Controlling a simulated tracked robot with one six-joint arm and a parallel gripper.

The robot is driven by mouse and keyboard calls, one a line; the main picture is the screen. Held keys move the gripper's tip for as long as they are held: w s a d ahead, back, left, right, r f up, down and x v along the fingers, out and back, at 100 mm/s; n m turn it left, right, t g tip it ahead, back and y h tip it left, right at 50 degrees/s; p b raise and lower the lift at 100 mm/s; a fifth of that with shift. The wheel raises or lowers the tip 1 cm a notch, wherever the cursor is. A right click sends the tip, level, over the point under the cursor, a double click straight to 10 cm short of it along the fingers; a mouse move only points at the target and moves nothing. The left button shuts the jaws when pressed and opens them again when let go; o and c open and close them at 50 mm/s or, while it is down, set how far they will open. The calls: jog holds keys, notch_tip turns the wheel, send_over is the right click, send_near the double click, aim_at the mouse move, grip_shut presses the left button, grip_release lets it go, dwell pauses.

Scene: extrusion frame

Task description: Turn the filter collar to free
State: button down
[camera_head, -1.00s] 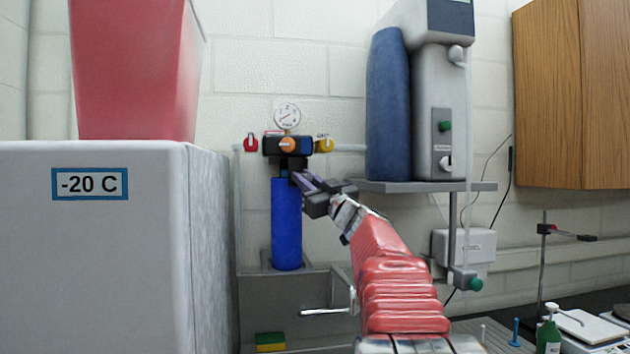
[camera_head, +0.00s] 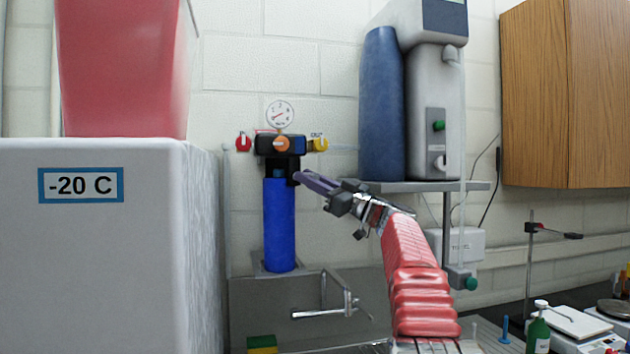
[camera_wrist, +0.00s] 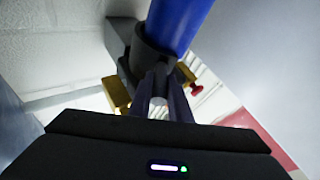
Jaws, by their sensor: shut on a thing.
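The filter collar (camera_head: 283,165) is the black ring at the top of the upright blue filter housing (camera_head: 279,225), under the valve block (camera_head: 279,145). My gripper (camera_head: 299,179) reaches it from the right, with its purple-grey fingers shut at the collar's right side. In the wrist view the dark collar (camera_wrist: 150,55) surrounds the end of the blue housing (camera_wrist: 180,22), and my gripper's fingers (camera_wrist: 164,76) meet its edge. The small part between the fingertips is mostly hidden.
A pressure gauge (camera_head: 280,114), a red knob (camera_head: 243,142) and a yellow knob (camera_head: 319,144) sit around the valve block. A white freezer box (camera_head: 130,260) stands close on the left. A shelf (camera_head: 430,187) with a grey unit is at the right; a sink tap (camera_head: 325,312) is below.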

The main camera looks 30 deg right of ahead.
jog(key=shift+r, duration=0.1)
dwell(0.3)
jog(key=c, duration=1.9)
grip_release()
jog(key=shift+w, duration=0.15)
jog(key=shift+o, duration=1.3)
jog(key=shift+s+d, duration=0.1)
jog(key=shift+s, duration=0.1)
jog(key=v, duration=1.3)
jog(key=shift+s+f, duration=0.2)
jog(key=shift+f, duration=0.1)
jog(key=shift+d, duration=0.1)
